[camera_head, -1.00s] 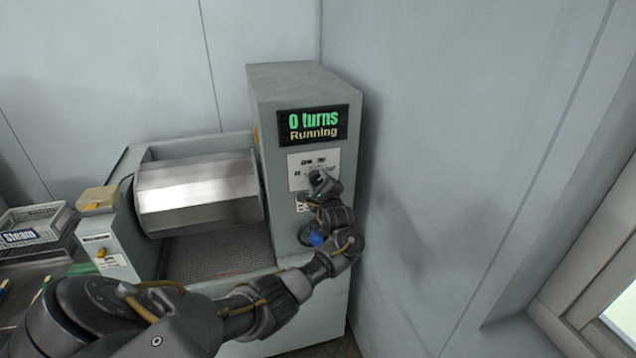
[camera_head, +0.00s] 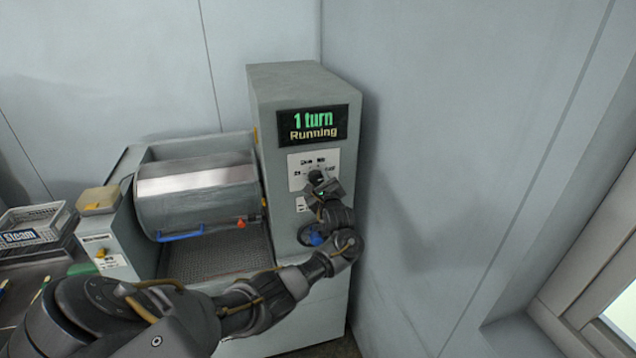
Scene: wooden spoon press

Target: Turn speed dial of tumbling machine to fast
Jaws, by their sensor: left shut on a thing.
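The tumbling machine (camera_head: 290,85) stands in the corner, with a metal drum (camera_head: 195,195) at its left. Its display (camera_head: 313,124) reads "1 turn" and "Running". Below the display is a white dial plate (camera_head: 298,168) with small markings too small to read. The dark speed dial (camera_head: 315,176) sits on this plate, partly hidden by my gripper. My left gripper (camera_head: 319,185) is at the dial and is shut on it. Where the dial points cannot be told. My right gripper is not in view.
A blue part (camera_head: 314,239) shows behind my left wrist, low on the machine's front. A crate labelled "Steam" (camera_head: 35,232) stands at the left. A pale yellow block (camera_head: 98,199) sits on the machine's left housing. A wall is close on the right.

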